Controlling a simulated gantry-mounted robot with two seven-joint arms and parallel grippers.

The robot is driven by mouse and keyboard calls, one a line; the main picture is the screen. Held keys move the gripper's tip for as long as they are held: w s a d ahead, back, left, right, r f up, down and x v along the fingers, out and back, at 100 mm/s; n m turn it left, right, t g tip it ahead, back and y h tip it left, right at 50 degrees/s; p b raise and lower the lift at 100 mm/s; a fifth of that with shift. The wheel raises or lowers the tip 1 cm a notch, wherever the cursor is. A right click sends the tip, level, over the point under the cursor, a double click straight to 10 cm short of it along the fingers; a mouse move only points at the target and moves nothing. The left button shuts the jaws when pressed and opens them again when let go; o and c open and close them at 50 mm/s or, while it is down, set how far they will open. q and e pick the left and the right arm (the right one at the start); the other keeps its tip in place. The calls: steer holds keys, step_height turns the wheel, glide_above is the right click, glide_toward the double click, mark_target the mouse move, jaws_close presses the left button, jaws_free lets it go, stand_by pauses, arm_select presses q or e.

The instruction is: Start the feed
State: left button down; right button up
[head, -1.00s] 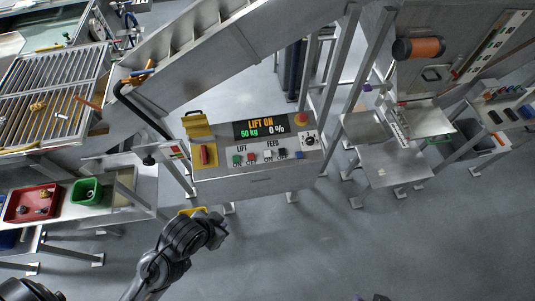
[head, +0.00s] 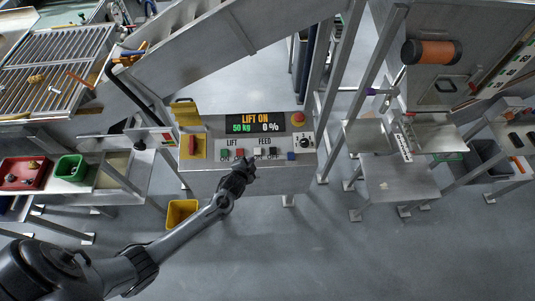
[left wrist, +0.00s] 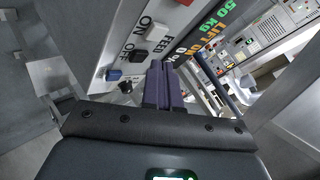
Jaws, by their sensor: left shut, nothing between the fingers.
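The control panel (head: 205,172) stands mid-picture in the head view. Its display (head: 255,124) reads "LIFT ON", "50 kg" and "0 %". A red button (head: 240,152) is under LIFT and a black button (head: 272,152) under FEED. In the left wrist view the white FEED button (left wrist: 138,56) and the black one (left wrist: 113,75) show near the words ON and OFF. My left gripper (head: 250,161) is shut and empty, in front of the panel. Its purple fingers (left wrist: 158,70) are close beside the white button; I cannot tell whether they touch it.
A red emergency button (head: 298,119), a dial (head: 308,140) and a blue button (head: 291,156) are on the panel's right. A yellow bin (head: 182,213) stands below. Metal posts and a steel table (head: 398,183) are at right. Front floor is open.

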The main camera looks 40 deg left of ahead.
mark_target(257, 151)
arm_select(q)
steer(key=w+r+t, duration=0.1)
steer(key=w+r, duration=0.3)
steer(key=w, duration=0.2)
steer(key=shift+a+r+b, duration=0.2)
steer(key=shift+a+b, duration=0.15)
steer(key=shift+a, duration=0.1)
arm_select(e)
steer(key=shift+s+a+f, duration=0.1)
steer(key=shift+a+f, duration=0.05)
steer(key=shift+f, duration=0.6)
arm_select(q)
steer(key=shift+f, duration=0.15)
arm_select(e)
steer(key=shift+f, duration=0.1)
